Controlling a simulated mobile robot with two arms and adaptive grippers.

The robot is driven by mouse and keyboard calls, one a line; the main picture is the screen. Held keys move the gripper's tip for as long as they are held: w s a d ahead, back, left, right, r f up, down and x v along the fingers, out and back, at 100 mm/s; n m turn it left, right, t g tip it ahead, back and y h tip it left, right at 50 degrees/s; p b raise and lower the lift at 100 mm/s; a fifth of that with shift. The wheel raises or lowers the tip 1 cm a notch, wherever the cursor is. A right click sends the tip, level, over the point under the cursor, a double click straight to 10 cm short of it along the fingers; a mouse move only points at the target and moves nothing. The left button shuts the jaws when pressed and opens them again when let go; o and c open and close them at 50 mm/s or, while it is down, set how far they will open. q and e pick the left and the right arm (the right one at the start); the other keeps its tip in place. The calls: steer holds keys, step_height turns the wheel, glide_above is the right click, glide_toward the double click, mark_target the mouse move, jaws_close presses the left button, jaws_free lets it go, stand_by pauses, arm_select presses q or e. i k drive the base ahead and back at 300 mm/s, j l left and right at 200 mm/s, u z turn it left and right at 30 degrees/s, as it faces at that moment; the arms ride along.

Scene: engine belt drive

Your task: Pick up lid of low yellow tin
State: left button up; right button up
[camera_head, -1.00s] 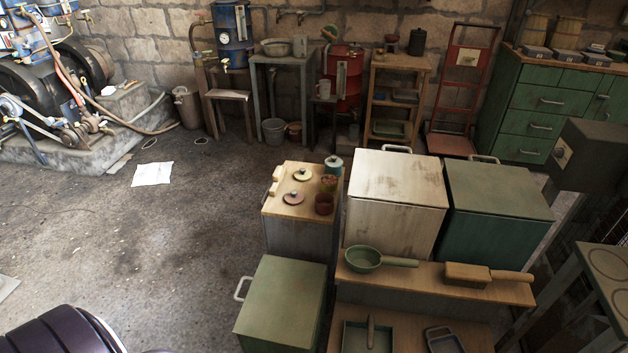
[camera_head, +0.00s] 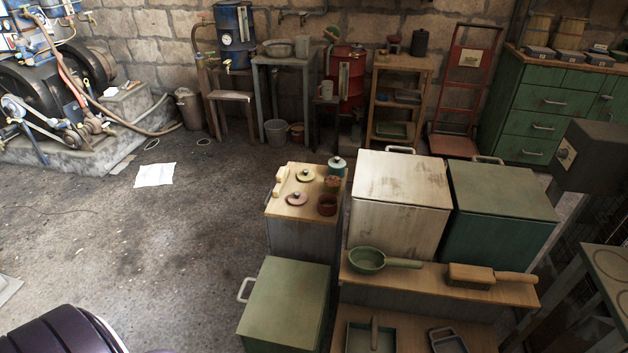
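A round, pale yellow lid with a dark knob (camera_head: 305,175) shows on the wooden top of a small cabinet (camera_head: 285,208) near the middle. It looks low and flat; I cannot tell how much of a tin is under it. A similar pink lid with a knob (camera_head: 296,198) is just in front of it. A dark red open pot (camera_head: 327,206) and a brownish pot (camera_head: 332,184) stand to the right. A teal lidded tin (camera_head: 337,166) stands at the back right corner. Neither of my grippers is in view.
A white bin (camera_head: 398,205) and a dark green bin (camera_head: 503,215) stand right of the cabinet. A green box (camera_head: 285,305) is in front. A step shelf (camera_head: 440,278) holds a green pan (camera_head: 367,260) and a brush (camera_head: 470,276). The floor at left is mostly clear.

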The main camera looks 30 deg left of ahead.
mark_target(305, 175)
steer(key=k+j, duration=0.1)
steer(key=j, duration=0.3)
steer(key=j+z, duration=0.15)
steer(key=j, duration=0.25)
steer(key=k+j, duration=0.2)
steer(key=j, duration=0.15)
steer(key=k+j+z, duration=0.1)
steer(key=j, duration=0.3)
steer(key=k+j+z, duration=0.1)
steer(key=j, duration=0.3)
steer(key=j+z, duration=0.2)
steer(key=j, duration=0.4)
steer(key=j+z, duration=0.2)
steer(key=j, duration=0.4)
steer(key=k+j+z, duration=0.2)
steer(key=j, duration=0.4)
steer(key=j+z, duration=0.25)
steer(key=j, duration=0.35)
